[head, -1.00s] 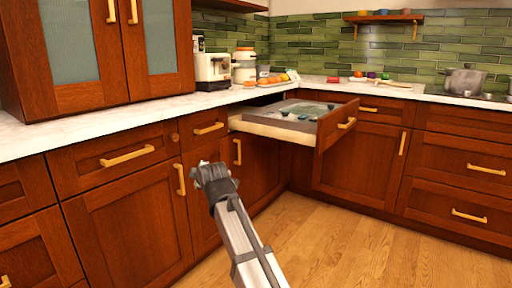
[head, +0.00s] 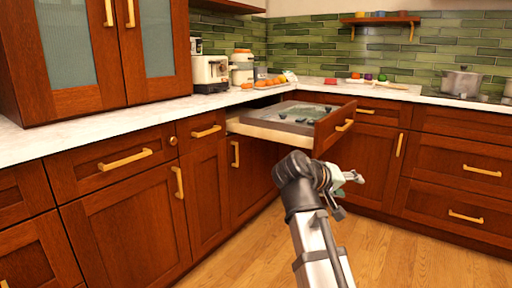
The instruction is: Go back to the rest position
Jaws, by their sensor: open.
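My gripper (head: 350,180) is in the head view, right of centre, at the end of my raised arm. It points to the right, is open, and has nothing visible between its fingers. It is in front of the lower cabinets, nearer to me than the pulled-out drawer (head: 330,128) and below it in the picture. The drawer stands open at the counter corner, with several small dark items (head: 283,115) inside, too small to make out.
A white counter (head: 95,125) runs along the left and back. A toaster (head: 210,72), an orange-lidded jar (head: 242,66) and oranges (head: 262,82) stand near the corner. A pot (head: 462,82) stands at the right. The wooden floor (head: 400,262) is clear.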

